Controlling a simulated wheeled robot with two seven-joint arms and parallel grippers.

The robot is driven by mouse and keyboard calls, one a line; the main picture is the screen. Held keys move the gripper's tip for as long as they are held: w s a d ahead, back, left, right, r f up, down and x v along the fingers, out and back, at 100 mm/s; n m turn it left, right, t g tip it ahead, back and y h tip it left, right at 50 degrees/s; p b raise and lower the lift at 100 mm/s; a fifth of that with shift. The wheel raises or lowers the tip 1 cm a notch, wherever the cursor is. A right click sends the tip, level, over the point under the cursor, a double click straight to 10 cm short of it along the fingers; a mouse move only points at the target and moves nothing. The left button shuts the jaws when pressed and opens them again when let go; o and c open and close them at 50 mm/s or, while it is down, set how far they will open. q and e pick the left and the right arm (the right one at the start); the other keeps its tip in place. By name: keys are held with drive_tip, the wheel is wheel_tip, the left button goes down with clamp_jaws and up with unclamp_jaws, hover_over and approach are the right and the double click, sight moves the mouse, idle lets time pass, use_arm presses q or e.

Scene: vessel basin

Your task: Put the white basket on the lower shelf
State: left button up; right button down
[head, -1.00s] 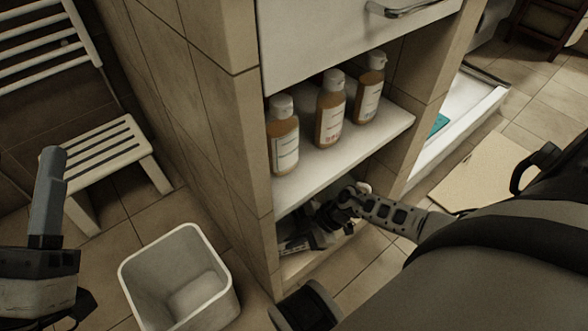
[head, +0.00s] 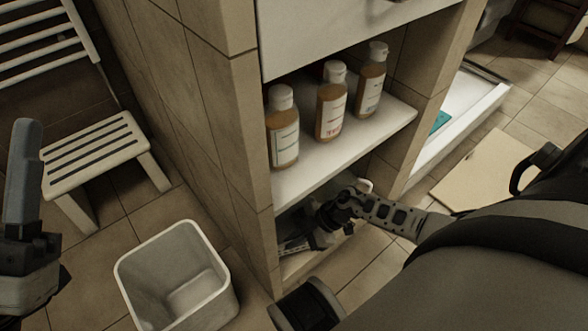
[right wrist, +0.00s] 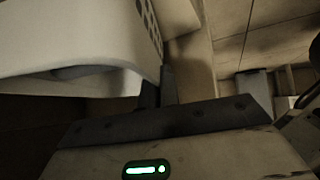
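A white basket with small holes in its side (right wrist: 90,40) fills the upper left of the right wrist view. In the head view it is mostly hidden inside the lower compartment. My right gripper (right wrist: 158,88) has its fingers close together at the basket's edge, seemingly pinching its wall. In the head view my right gripper (head: 300,242) reaches into the lower compartment, just above the lower shelf (head: 302,264). My left gripper (head: 22,175) is at the left edge of the head view, with one finger pointing up; its opening is unclear.
Several orange-brown bottles (head: 331,105) stand on the upper shelf (head: 300,183). A white open bin (head: 150,265) stands on the floor left of the tiled cabinet wall (head: 215,150). A slatted white stool (head: 95,155) is behind it. A mat (head: 490,170) lies at right.

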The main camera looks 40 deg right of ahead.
drive_tip(key=shift+f, duration=0.35)
drive_tip(key=c, duration=1.6)
unclamp_jaws()
drive_tip(key=shift+o, duration=0.2)
drive_tip(key=shift+d+r, duration=0.15)
use_arm(q)
wheel_tip(320, 180, down, 12)
drive_tip(key=n+g+y+p, duration=0.4)
drive_tip(key=n+y+p, duration=0.4)
drive_tip(key=n, duration=0.2)
drive_tip(key=shift+s+d+r+n+g, duration=0.2)
drive_tip(key=shift+s+r+n+g, duration=0.1)
drive_tip(key=shift+n+g, duration=0.1)
use_arm(e)
drive_tip(key=v, duration=1.5)
drive_tip(key=shift+d, duration=0.2)
use_arm(q)
drive_tip(key=shift+f, duration=0.1)
use_arm(e)
drive_tip(key=shift+s+r, duration=0.15)
